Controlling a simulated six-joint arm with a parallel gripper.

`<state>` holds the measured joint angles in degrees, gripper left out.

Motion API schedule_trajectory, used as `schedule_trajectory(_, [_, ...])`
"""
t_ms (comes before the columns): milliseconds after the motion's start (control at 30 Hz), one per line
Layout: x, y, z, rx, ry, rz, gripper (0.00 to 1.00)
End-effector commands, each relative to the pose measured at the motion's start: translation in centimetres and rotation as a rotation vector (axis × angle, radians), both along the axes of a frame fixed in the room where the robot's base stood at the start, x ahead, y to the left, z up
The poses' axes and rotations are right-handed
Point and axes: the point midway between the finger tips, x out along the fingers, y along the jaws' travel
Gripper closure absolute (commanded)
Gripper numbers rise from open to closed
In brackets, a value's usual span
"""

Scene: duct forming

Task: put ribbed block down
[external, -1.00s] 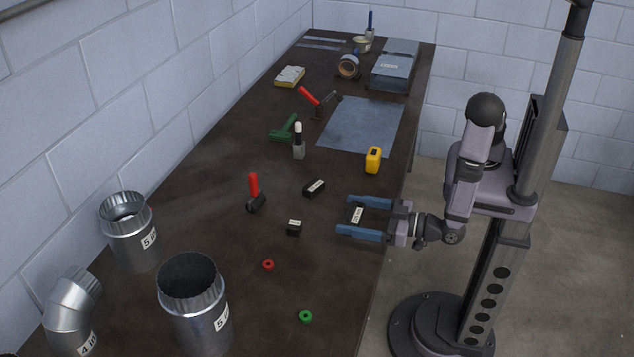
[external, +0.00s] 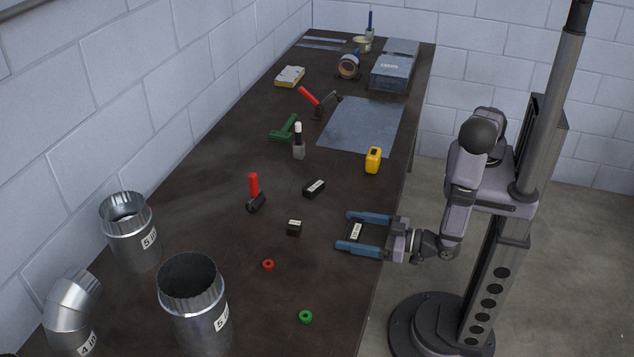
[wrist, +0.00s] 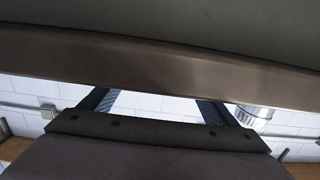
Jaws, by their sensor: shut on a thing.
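My gripper (external: 344,231) is at the table's right edge, its two blue fingers pointing left. It is shut on a dark block with a white label, which I take to be the ribbed block (external: 357,232). The block sits between the fingers, and its ribs are too small to make out. I cannot tell whether it touches the tabletop. In the wrist view, the fingers of my gripper (wrist: 158,104) run behind a wide dark band that hides their tips and whatever is between them.
Two other labelled dark blocks lie left of my gripper, one nearer (external: 294,228) and one farther (external: 314,189). A red ring (external: 268,265), a green ring (external: 305,317) and a yellow tape measure (external: 373,160) are around. Metal ducts (external: 195,305) stand front left. Bare tabletop lies between.

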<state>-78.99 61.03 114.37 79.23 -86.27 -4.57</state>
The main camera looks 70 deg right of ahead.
Motion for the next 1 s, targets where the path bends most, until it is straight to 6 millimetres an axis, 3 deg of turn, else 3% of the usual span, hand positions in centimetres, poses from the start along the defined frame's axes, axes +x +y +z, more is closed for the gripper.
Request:
schedule_trajectory(400, [0.0,0.1,-0.4,0.002,-0.004,0.000,0.60])
schedule_trajectory(433, [0.0,0.0,-0.5,0.001,0.000,0.000,0.16])
schedule_trajectory(500, [0.0,0.0,-0.4,0.001,0.000,0.000,0.00])
schedule_trajectory(767, [0.0,0.0,-0.3,0.001,0.000,0.000,0.00])
schedule_trajectory(1000, [-2.1,0.2,-0.5,0.002,0.000,0.004,0.00])
